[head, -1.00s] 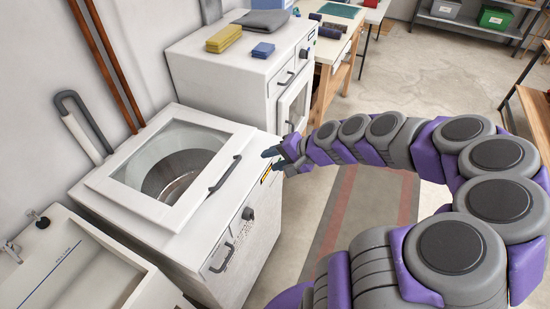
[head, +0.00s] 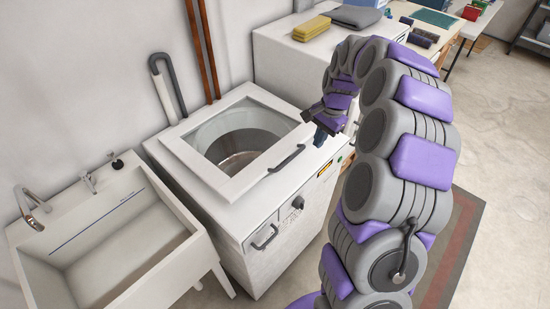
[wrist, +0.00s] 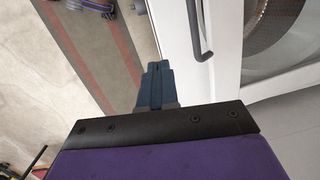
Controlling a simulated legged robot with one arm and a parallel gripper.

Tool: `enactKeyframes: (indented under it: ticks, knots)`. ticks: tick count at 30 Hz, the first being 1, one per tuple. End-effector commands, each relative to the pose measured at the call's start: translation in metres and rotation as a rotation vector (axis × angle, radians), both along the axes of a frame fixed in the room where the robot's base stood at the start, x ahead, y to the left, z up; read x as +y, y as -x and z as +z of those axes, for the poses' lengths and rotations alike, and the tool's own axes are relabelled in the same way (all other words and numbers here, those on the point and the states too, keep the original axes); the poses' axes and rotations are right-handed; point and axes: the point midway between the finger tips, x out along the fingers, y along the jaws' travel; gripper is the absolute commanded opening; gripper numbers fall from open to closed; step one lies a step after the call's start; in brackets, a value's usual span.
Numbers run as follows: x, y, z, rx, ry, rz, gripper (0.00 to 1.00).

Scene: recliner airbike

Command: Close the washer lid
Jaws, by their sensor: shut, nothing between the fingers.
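The white washer (head: 240,228) stands against the wall. Its lid (head: 229,188), a white frame around a clear window, lies flat or nearly flat over the top; I cannot tell if a small gap is left. The drum shows through the window. A dark grey lid handle (head: 287,158) runs along the lid's right edge. My gripper (head: 320,137) is shut and empty, just right of the handle, near the washer's front top edge. In the wrist view my blue-grey fingers (wrist: 158,70) are together, apart from the handle (wrist: 198,30). The lid frame (wrist: 232,50) lies to their right.
A white sink (head: 120,240) stands left of the washer. A second white machine (head: 285,62), with yellow and grey folded cloths on top, stands behind it. Copper pipes (head: 200,50) run up the wall. My arm covers part of the floor at right.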

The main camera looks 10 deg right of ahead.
Motion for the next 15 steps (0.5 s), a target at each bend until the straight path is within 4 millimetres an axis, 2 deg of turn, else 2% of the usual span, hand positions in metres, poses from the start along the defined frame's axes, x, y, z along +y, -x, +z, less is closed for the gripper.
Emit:
enactKeyframes:
  ticks: [1, 3, 6, 9, 12, 15]
  knots:
    - [0.023, -0.017, 0.008, 0.015, 0.044, 0.024, 0.00]
    - [0.053, -0.032, 0.018, 0.038, 0.095, 0.041, 0.00]
    - [0.092, -0.046, 0.031, 0.054, 0.151, 0.062, 0.00]
    - [0.122, -0.052, 0.038, 0.067, 0.188, 0.079, 0.00]
    - [0.136, -0.055, 0.042, 0.068, 0.205, 0.086, 0.00]
    - [0.138, -0.055, 0.038, 0.071, 0.208, 0.087, 0.00]
